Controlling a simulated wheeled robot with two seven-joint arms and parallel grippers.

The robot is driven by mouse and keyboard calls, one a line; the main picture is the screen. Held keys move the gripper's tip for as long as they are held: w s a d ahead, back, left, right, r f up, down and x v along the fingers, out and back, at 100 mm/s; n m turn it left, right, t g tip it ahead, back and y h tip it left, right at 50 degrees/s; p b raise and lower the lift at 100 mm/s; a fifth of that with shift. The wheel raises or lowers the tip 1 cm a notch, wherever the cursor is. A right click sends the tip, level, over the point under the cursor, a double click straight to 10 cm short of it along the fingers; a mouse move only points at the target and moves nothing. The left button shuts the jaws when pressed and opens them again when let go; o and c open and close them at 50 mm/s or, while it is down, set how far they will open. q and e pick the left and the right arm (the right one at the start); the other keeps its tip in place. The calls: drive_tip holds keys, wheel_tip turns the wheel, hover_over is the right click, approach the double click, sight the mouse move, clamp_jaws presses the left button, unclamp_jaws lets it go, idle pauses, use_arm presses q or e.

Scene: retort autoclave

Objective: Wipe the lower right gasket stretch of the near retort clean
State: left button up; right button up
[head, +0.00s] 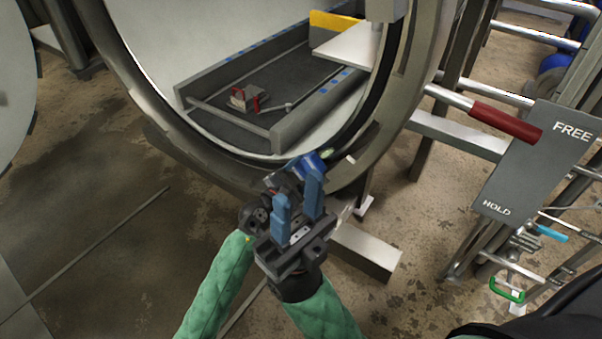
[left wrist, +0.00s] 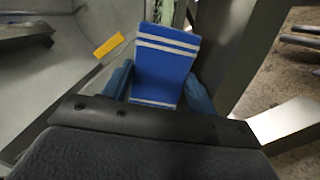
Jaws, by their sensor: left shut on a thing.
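The near retort (head: 412,85) stands with its round mouth open. A dark gasket (head: 369,122) runs around the inside of the rim, and a pale greenish patch (head: 327,154) shows at its lower right. My left gripper (head: 290,176) is shut on a blue wiping pad (head: 311,160), held at the rim close by this patch. Whether the pad touches the gasket I cannot tell. In the left wrist view the pad (left wrist: 163,68) has white stripes and sits between the fingers.
Inside the retort lies a dark tray (head: 285,130) with a small red and grey item (head: 243,98). A yellow bar (head: 335,21) is further in. At right are a red-handled lever (head: 505,122), a FREE/HOLD plate (head: 535,165) and a rack of rails. Open floor lies at left.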

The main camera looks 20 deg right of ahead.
use_arm(q)
drive_tip(key=shift+w+d, duration=0.15)
drive_tip(key=shift+d, duration=0.05)
